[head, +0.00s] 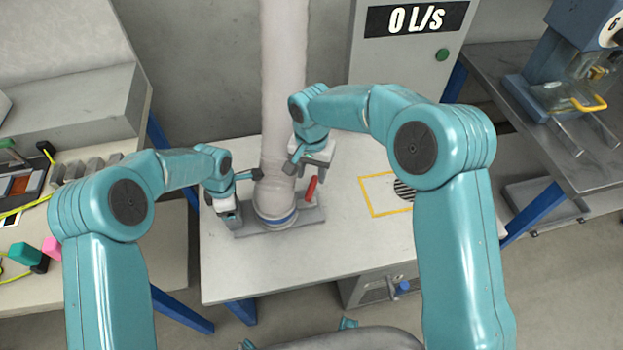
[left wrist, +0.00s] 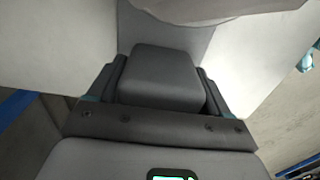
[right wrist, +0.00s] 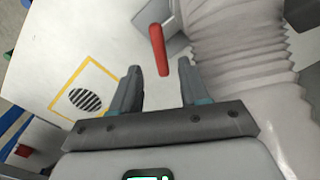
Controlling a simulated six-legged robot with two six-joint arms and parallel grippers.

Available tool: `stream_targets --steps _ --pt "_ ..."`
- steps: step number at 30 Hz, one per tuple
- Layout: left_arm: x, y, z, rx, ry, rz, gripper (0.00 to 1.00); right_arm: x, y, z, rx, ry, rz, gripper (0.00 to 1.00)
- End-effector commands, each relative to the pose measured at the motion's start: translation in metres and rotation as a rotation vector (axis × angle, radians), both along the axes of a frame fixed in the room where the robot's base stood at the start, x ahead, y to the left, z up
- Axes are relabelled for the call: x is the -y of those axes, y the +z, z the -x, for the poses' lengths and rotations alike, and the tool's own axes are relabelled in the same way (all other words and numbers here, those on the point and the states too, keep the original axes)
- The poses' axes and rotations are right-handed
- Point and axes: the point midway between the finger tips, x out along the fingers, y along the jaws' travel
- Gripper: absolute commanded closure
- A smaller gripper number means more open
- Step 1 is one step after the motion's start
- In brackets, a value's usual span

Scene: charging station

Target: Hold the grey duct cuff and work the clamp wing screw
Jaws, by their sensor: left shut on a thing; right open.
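The pale duct (head: 283,100) hangs down to a grey cuff with a blue band (head: 277,221) around its foot. My left gripper (head: 243,192) is at the left of the duct's foot. In the left wrist view it is shut on a dark grey block (left wrist: 165,78), seemingly a grip of the cuff. The red handle (head: 311,188), likely the clamp wing screw, stands right of the duct. My right gripper (head: 306,163) is open above it. In the right wrist view the red handle (right wrist: 158,50) shows just beyond and between the open fingertips (right wrist: 158,76), apart from both.
A grey base plate (head: 310,215) lies under the duct on the light table (head: 240,275). A yellow square with a striped vent (head: 402,190) is to the right. A cabinet reading "0 L/s" (head: 410,50) stands behind. The table's front part is clear.

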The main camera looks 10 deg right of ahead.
Motion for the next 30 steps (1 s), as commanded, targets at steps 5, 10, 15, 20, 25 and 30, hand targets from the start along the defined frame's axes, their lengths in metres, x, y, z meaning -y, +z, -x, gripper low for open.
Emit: stream_targets --steps 5,10,15,20,25,30 --pt "0.0 0.0 0.0 0.001 0.001 0.0 0.62 0.0 -0.033 0.001 -0.003 0.0 0.001 0.55" --pt "0.0 0.0 0.0 0.001 0.001 0.0 0.62 0.0 -0.049 0.0 -0.001 0.0 0.0 0.55" --pt "0.0 0.0 0.0 0.001 0.001 0.0 0.62 0.0 -0.052 0.0 0.0 -0.001 -0.001 0.55" --pt "0.0 0.0 0.0 0.001 0.0 0.0 0.62 0.0 -0.051 0.0 0.0 0.0 -0.001 0.62" --pt "0.0 0.0 0.0 0.001 0.0 0.0 0.62 0.0 -0.051 0.0 0.0 0.0 -0.001 1.0" --pt "0.0 0.0 0.0 0.001 0.0 0.0 0.62 0.0 -0.051 0.0 0.0 -0.006 -0.001 1.0"
